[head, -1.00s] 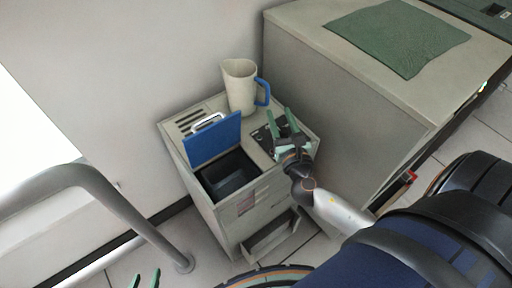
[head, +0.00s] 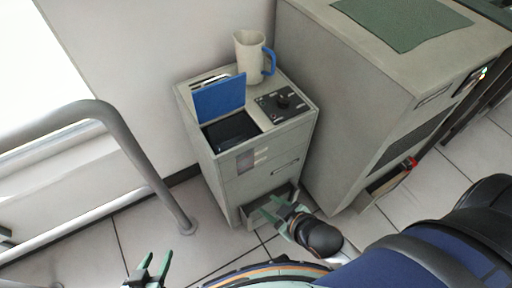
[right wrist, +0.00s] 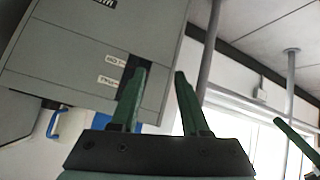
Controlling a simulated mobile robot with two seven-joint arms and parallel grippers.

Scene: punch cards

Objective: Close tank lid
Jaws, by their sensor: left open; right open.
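The blue tank lid (head: 219,99) stands raised, tilted up at the back of the dark tank opening (head: 232,130) in the top of a grey cabinet (head: 262,160). My right gripper (head: 275,205) is open and empty, low at the cabinet's front by the open bottom drawer. In the right wrist view its two green fingers (right wrist: 158,95) are apart with nothing between them, and the cabinet front lies beyond. My left gripper (head: 152,268) is open and empty at the bottom edge of the head view, well away from the lid.
A cream jug (head: 250,58) with a blue handle stands on the cabinet's back, beside a black control panel (head: 281,103). A larger grey cabinet (head: 355,100) with a green mat (head: 405,22) is at right. A grey rail (head: 150,165) stands at left.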

